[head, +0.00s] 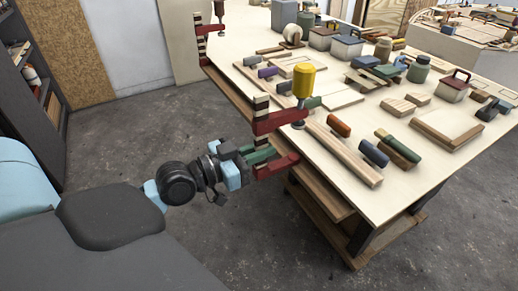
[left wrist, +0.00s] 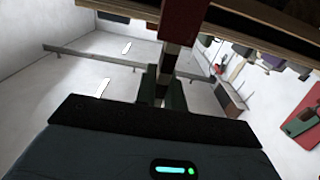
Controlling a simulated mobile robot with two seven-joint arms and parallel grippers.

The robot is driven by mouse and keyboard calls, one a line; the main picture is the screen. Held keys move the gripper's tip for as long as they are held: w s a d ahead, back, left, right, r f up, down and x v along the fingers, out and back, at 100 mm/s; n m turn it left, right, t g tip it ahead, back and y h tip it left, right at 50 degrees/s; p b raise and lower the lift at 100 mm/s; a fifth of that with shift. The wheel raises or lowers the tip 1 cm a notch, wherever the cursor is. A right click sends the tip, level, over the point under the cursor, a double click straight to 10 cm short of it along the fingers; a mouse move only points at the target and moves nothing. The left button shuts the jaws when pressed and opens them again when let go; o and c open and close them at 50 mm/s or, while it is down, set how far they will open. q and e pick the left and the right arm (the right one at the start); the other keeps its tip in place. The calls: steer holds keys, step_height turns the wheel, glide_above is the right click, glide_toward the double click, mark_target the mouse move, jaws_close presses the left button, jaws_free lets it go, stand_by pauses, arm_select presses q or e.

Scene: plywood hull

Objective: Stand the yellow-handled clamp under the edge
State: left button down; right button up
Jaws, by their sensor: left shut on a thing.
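The yellow-handled clamp (head: 303,82) is upright at the near left edge of the workbench, its yellow handle on top. Its upper red jaw (head: 276,121) reaches over the tabletop. Its lower red jaw (head: 277,167) is lower, beside the edge; whether it touches the underside cannot be told. My left gripper (head: 259,155) is shut on the clamp's striped bar, between the jaws. In the left wrist view, the dark fingers (left wrist: 161,92) close around the bar (left wrist: 168,62), under a red jaw (left wrist: 183,22). My right gripper is not in view.
The workbench top (head: 400,190) holds several coloured-handled tools, wooden blocks and lidded boxes. A second red-jawed clamp (head: 201,43) stands at the bench's far left edge. A wooden strip (head: 343,153) lies close right of the yellow-handled clamp. The floor (head: 130,140) left of the bench is clear.

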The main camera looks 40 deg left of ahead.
arm_select(q)
steer(key=shift+r+p, duration=0.15)
steer(key=shift+p, duration=0.2)
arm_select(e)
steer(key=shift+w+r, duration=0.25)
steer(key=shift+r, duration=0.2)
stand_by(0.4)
arm_select(q)
steer(key=shift+w, duration=0.1)
steer(key=shift+x, duration=1)
steer(key=shift+p+x, duration=0.4)
steer(key=shift+x, duration=0.75)
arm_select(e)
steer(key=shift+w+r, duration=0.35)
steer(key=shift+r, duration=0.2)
arm_select(q)
steer(key=shift+w+d, duration=0.1)
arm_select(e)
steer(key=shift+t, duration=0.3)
arm_select(q)
steer(key=shift+x, duration=2.35)
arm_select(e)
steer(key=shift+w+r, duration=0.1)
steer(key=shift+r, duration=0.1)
arm_select(q)
steer(key=shift+p, duration=0.35)
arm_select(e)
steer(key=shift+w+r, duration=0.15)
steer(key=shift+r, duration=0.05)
